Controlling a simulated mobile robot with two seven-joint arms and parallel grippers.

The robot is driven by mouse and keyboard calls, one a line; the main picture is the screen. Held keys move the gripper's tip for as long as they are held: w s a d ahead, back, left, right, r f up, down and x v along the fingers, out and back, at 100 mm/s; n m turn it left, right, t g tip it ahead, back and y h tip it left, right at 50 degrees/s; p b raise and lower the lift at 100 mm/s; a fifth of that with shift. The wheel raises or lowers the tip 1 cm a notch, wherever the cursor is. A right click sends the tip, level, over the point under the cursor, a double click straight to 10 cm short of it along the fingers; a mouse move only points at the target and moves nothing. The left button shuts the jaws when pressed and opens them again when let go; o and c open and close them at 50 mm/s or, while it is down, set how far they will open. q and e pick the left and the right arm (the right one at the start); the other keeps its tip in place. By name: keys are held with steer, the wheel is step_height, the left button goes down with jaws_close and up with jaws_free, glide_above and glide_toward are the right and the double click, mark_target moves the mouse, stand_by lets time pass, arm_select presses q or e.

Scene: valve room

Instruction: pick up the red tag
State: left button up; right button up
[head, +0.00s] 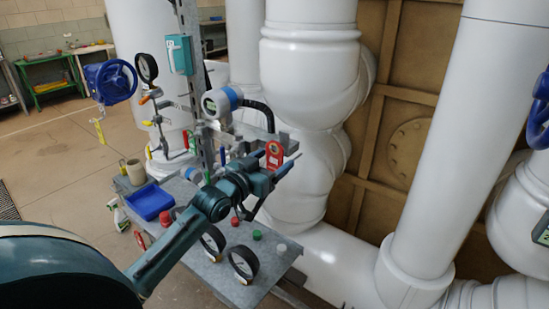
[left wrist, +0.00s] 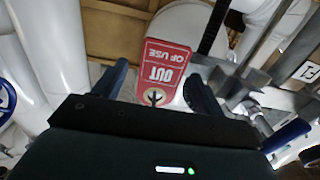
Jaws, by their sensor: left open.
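The red tag (head: 274,154) has a rounded top and a pale symbol, and it stands in front of the white pipe, just at the jaws of my left gripper (head: 284,160). In the left wrist view the red tag (left wrist: 166,68) appears upside down, with white "OUT OF USE" lettering. It lies in the gap between the two dark fingers of my left gripper (left wrist: 155,92). The fingers are open, with space on both sides of the tag. I cannot tell how deep it sits between them or what holds it up. My right gripper is not in view.
A grey metal table (head: 213,272) below my left arm carries gauges, a blue bin (head: 149,202), a beige cup (head: 135,172) and small caps. A metal post (head: 190,60) with a blue-and-white instrument (head: 221,102) rises behind. Thick white pipes (head: 312,80) stand close to the right.

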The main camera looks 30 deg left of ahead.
arm_select(q)
steer(key=c, duration=0.9)
steer(key=shift+r, duration=0.1)
